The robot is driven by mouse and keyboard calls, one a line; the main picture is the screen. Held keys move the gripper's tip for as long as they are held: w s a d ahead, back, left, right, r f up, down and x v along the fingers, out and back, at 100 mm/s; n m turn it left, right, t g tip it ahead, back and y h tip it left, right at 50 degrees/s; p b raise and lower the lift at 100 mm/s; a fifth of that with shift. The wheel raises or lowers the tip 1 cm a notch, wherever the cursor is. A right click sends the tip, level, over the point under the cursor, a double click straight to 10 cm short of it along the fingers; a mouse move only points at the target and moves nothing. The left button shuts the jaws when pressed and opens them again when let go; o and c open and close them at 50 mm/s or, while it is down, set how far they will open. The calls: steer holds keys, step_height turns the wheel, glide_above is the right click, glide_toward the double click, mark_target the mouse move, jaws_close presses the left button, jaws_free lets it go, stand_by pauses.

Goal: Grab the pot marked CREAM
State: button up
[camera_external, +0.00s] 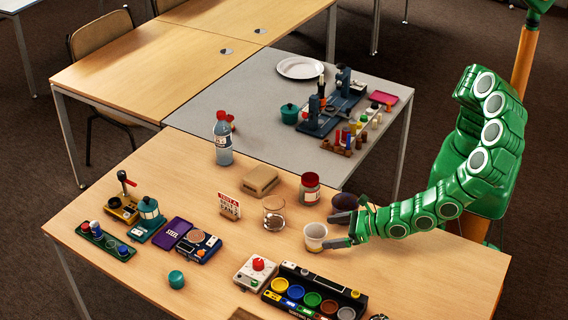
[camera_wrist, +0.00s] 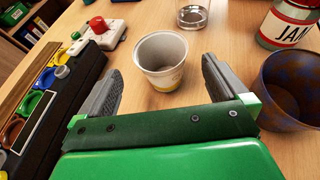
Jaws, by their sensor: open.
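A small off-white pot (camera_external: 315,238) with a yellowish band stands upright on the wooden table, open at the top. In the wrist view the pot (camera_wrist: 163,62) is straight ahead, centred between my fingertips, with its base on the table. I cannot read any word on it. My gripper (camera_external: 337,231) is open and low over the table, coming from the right. In the wrist view my gripper (camera_wrist: 160,68) has one finger on each side of the pot, with gaps showing between fingers and pot. It does not hold the pot.
A dark purple-brown pot (camera_wrist: 291,88) stands close to the right finger, with a red-lidded jam jar (camera_external: 310,188) behind it. A glass (camera_external: 273,214) stands beyond the off-white pot. A black tray of coloured cups (camera_external: 312,296) lies near the left finger.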

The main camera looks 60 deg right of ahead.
mark_target(310, 231)
steer(key=shift+w+r+x, duration=0.1)
steer(key=shift+r+x, duration=0.05)
steer(key=shift+x, duration=1.1)
steer(key=shift+w+r+x, duration=0.1)
steer(key=shift+r+x, duration=0.05)
steer(key=shift+x, duration=1.1)
steer(key=shift+w+r+x, duration=0.1)
steer(key=shift+r+x, duration=0.05)
steer(key=shift+x, duration=1.05)
steer(key=c, duration=1)
step_height(310, 231, up, 10)
